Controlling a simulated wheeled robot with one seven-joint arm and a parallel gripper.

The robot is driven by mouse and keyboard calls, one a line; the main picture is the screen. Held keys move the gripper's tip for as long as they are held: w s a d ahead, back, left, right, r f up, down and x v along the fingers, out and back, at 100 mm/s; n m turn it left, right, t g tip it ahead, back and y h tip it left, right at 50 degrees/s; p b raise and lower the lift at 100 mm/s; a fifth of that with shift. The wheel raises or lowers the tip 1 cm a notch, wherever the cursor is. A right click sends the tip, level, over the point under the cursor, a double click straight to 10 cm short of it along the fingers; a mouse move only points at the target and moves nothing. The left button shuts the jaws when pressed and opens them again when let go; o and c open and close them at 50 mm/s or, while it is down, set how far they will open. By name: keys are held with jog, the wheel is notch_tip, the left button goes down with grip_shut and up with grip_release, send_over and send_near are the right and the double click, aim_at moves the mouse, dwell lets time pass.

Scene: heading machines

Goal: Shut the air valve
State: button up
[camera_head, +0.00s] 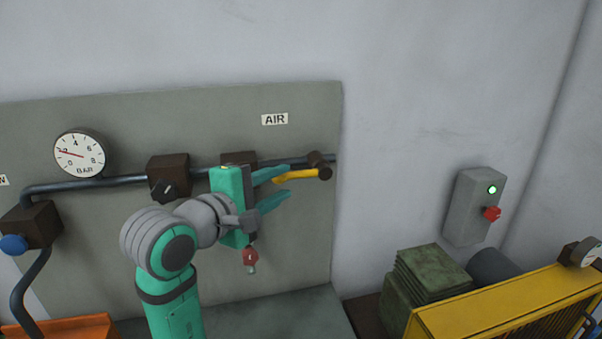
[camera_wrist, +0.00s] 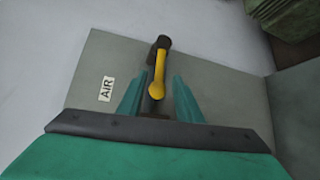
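The air valve has a yellow lever (camera_head: 296,175) on a dark pipe, below the white AIR label (camera_head: 275,119). In the head view the lever lies nearly along the pipe, its right end at a dark valve body (camera_head: 319,163). My gripper (camera_head: 281,188) is open, its teal fingers pointing right toward the lever. In the wrist view the yellow lever (camera_wrist: 158,76) shows between the two fingers (camera_wrist: 155,92), with a gap on each side. I cannot tell how deep the lever lies between them. My gripper hides part of the pipe in the head view.
A pressure gauge (camera_head: 79,154), a brown block with a black knob (camera_head: 168,178) and a blue knob (camera_head: 13,244) are on the left. A grey box (camera_head: 473,207) with a red knob and green light is on the right wall. A yellow frame (camera_head: 500,302) stands at lower right.

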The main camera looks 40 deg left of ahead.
aim_at(292, 176)
jog(key=shift+w+a+f, duration=0.1)
jog(key=shift+w+f, duration=0.05)
jog(key=shift+w, duration=1)
jog(key=shift+w+a+f, duration=0.15)
jog(key=shift+w, duration=1)
jog(key=shift+w+a+f, duration=0.1)
jog(key=shift+w+f, duration=0.05)
jog(key=shift+w, duration=1)
grip_shut()
